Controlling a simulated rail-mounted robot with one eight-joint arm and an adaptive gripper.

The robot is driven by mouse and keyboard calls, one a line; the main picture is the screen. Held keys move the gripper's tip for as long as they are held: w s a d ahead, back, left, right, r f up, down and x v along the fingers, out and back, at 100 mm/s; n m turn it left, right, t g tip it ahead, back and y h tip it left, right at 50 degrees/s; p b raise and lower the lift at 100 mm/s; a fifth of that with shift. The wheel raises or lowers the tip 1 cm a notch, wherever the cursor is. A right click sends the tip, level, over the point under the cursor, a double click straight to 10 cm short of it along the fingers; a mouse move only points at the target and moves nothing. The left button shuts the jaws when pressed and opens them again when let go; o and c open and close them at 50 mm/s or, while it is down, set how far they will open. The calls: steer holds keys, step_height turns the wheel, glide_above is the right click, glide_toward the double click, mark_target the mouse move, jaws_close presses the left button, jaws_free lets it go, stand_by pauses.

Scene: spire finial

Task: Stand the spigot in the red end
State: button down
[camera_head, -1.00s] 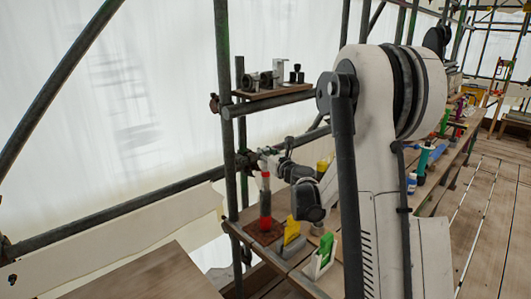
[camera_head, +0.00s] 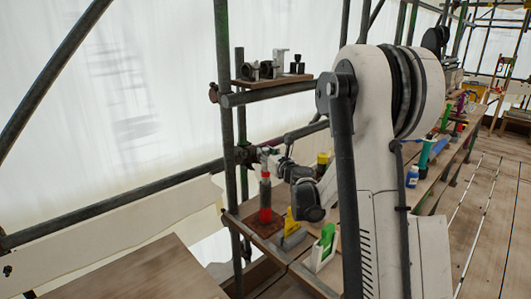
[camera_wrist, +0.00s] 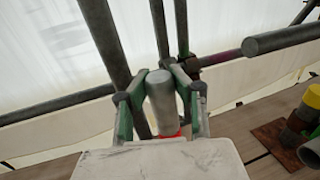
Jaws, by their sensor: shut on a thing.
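My gripper (camera_head: 266,156) is shut on a grey cylinder, the spigot (camera_wrist: 161,100), which stands near upright between the jaws in the wrist view. A red part (camera_wrist: 171,133) shows just below it there, partly hidden by my wrist. In the head view a red band (camera_head: 265,175) sits under the jaws, with a dark grey length below it and a red lower piece (camera_head: 265,214) on the bench. I cannot tell whether the spigot touches or sits in the red end.
A yellow-topped dark piece (camera_wrist: 308,100) stands to the right on a brown plate. Yellow (camera_head: 290,226) and green (camera_head: 326,240) blocks are on the bench close by. A scaffold pole (camera_head: 227,140) rises just left of the gripper. A small shelf (camera_head: 270,80) with fittings is above.

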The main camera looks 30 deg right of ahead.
mark_target(266, 165)
steer(key=shift+f+b, duration=1.75)
steer(key=shift+f, duration=0.35)
steer(key=c, duration=0.9)
jaws_free()
steer(key=shift+o, duration=0.2)
steer(key=shift+f+b, duration=0.6)
steer(key=shift+b, duration=0.1)
steer(key=s+b, duration=0.1)
steer(key=s, duration=0.8)
steer(key=shift+b, duration=0.3)
